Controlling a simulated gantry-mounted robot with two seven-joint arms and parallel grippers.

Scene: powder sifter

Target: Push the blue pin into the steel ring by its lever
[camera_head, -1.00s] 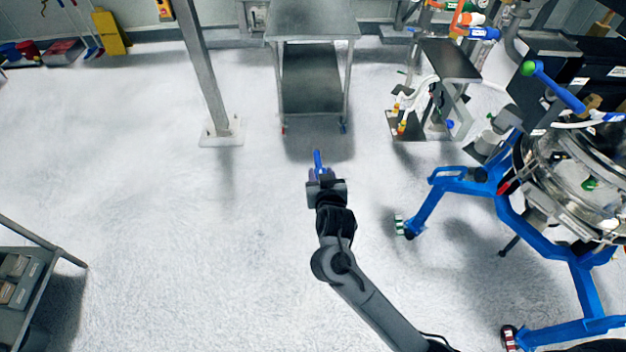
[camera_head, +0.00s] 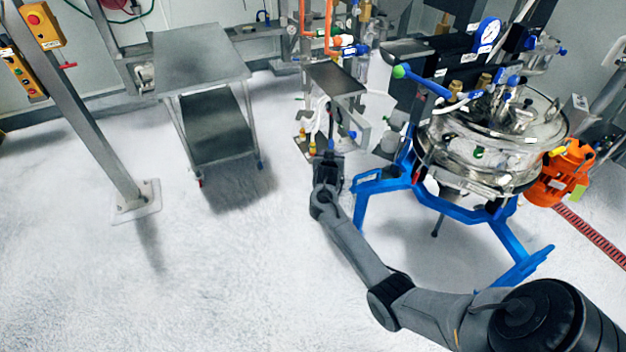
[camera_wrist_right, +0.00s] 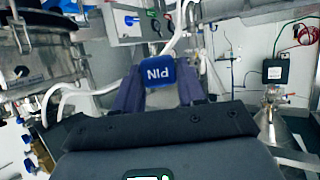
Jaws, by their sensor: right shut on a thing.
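My right gripper (camera_head: 328,158) is in front of the small steel stand, left of the blue sifter frame. In the right wrist view its two dark fingers are shut on the blue pin (camera_wrist_right: 160,72). In the head view I cannot make out the pin clearly against the stand. I cannot pick out the steel ring with certainty in either view. My left gripper is not in view.
The sifter (camera_head: 490,150), on its blue frame (camera_head: 455,209), stands close on the right. A small steel stand (camera_head: 337,78) with hoses is just beyond the gripper. A steel cart (camera_head: 200,59) and a post (camera_head: 85,110) are at the left. The floor between is clear.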

